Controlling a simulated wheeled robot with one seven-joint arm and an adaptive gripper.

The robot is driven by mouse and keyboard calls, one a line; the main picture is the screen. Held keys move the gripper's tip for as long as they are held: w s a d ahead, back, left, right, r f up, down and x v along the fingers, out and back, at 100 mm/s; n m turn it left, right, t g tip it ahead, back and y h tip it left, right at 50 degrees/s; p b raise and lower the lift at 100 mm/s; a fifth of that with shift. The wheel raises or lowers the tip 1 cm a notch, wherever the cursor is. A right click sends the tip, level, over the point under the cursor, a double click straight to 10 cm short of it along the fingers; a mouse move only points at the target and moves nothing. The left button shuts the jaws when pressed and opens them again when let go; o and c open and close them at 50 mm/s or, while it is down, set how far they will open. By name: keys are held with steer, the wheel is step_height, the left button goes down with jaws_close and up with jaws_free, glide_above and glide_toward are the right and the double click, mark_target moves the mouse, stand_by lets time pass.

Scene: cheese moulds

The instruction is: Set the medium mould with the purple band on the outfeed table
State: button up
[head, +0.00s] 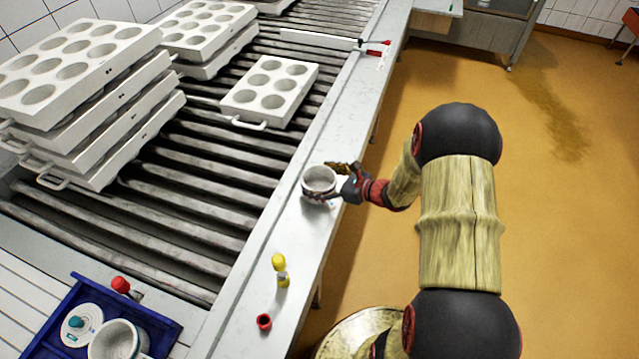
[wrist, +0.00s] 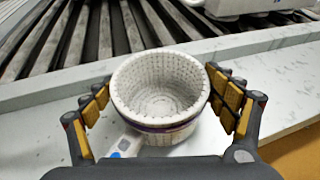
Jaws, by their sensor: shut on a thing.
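In the head view the same mould (head: 318,179) is over the grey metal ledge (head: 283,232) beside the roller conveyor. My gripper (head: 331,183) comes in from the right and is shut on the mould. In the wrist view my gripper (wrist: 164,104) has one padded finger on each side of it. I cannot tell whether the mould's base touches the ledge. No surface is clearly identifiable as the outfeed table.
A white multi-hole block (head: 269,92) lies on the rollers (head: 200,190). Stacked blocks (head: 75,70) stand at left. A blue crate (head: 62,300) holds another white mould (head: 115,340).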

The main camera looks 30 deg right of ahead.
steer(key=shift+f, duration=0.15)
steer(key=o, duration=1.2)
steer(key=shift+c, duration=0.2)
